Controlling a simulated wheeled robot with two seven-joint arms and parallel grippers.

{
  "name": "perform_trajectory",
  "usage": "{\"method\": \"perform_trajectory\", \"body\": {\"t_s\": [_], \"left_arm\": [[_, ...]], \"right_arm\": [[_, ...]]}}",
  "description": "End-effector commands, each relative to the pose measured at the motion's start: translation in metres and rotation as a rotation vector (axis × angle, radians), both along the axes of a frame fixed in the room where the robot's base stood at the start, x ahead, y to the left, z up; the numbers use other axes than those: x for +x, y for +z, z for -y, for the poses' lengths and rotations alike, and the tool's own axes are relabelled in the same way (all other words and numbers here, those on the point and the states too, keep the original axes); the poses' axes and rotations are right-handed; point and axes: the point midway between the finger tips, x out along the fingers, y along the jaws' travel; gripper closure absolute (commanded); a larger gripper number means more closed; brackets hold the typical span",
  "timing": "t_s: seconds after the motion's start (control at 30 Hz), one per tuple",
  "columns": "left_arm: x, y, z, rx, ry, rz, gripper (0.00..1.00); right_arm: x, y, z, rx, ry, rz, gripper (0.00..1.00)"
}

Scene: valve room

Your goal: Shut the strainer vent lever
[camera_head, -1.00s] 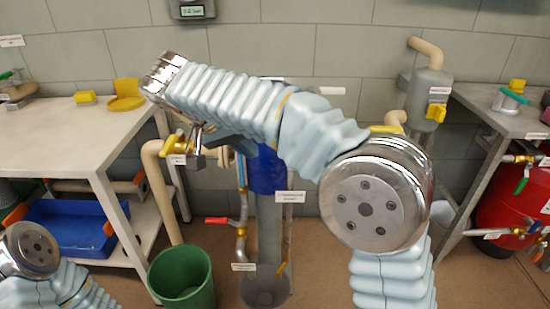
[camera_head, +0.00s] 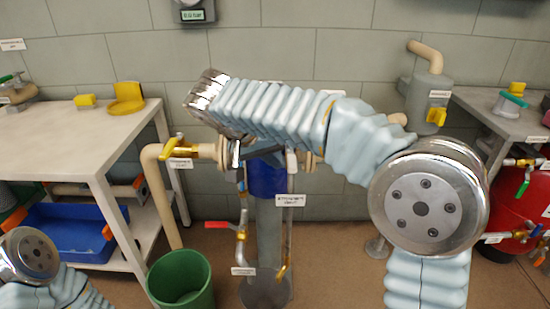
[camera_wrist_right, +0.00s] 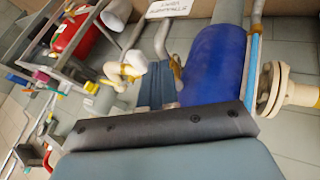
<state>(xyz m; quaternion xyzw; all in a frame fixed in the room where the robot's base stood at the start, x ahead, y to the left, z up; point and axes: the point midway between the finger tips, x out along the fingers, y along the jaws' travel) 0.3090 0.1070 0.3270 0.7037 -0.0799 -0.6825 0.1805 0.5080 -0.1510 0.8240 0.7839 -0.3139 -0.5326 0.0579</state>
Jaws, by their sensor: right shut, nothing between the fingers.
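A yellow-handled valve lever (camera_head: 170,146) sits on the beige pipe left of the blue cylinder (camera_head: 266,178). A white label (camera_head: 180,163) hangs below it. A red lever (camera_head: 217,224) sticks out left from a thin pipe lower down. The wrist view shows the blue cylinder (camera_wrist_right: 212,65) and beige flange (camera_wrist_right: 272,90). My left gripper is out of frame.
A white table (camera_head: 90,130) stands left with yellow parts on it and a blue bin (camera_head: 70,232) below. A green bucket (camera_head: 181,285) stands on the floor. A red tank (camera_head: 508,205) with valves is under the right table. My right forearm hides part of the middle.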

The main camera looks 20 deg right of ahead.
Motion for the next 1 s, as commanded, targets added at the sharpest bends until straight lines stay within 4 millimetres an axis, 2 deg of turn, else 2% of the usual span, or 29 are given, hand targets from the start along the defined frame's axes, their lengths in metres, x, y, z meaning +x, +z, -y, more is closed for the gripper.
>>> {"method": "perform_trajectory", "body": {"t_s": [0.57,1.0], "left_arm": [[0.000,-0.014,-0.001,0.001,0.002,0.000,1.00],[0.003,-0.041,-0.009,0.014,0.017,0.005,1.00]], "right_arm": [[-0.007,-0.002,0.010,0.000,0.123,0.001,1.00],[-0.020,-0.003,0.040,0.001,0.479,0.002,1.00]]}}
